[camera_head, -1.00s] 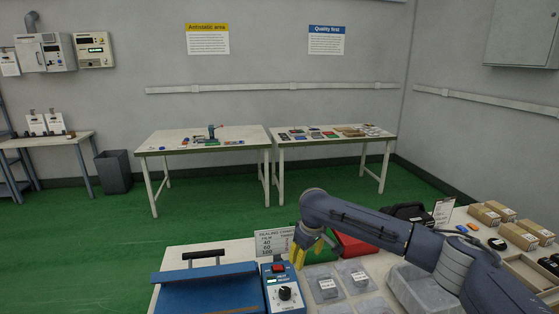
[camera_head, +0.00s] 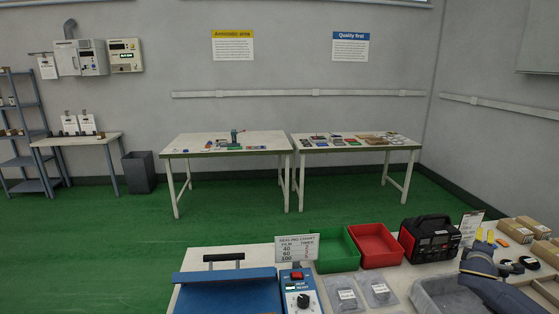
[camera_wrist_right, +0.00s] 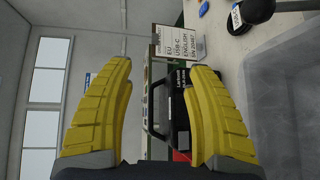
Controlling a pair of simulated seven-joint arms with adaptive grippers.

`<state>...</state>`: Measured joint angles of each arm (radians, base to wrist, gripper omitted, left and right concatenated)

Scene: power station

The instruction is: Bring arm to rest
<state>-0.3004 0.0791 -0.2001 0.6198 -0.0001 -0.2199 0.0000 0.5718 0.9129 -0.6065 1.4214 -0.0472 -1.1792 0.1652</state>
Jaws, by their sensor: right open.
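The power station (camera_wrist_right: 180,118) shows beyond the fingers there, along with a white label card (camera_wrist_right: 172,42). The gripper is apart from both. My left gripper is not in view.
On the workbench stand a blue sealer (camera_head: 230,291) with a control box (camera_head: 300,300), a green bin (camera_head: 337,250), a red bin (camera_head: 375,246), bagged parts (camera_head: 378,291), a grey tray (camera_head: 425,298) and cardboard boxes (camera_head: 522,227). Two tables stand further back.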

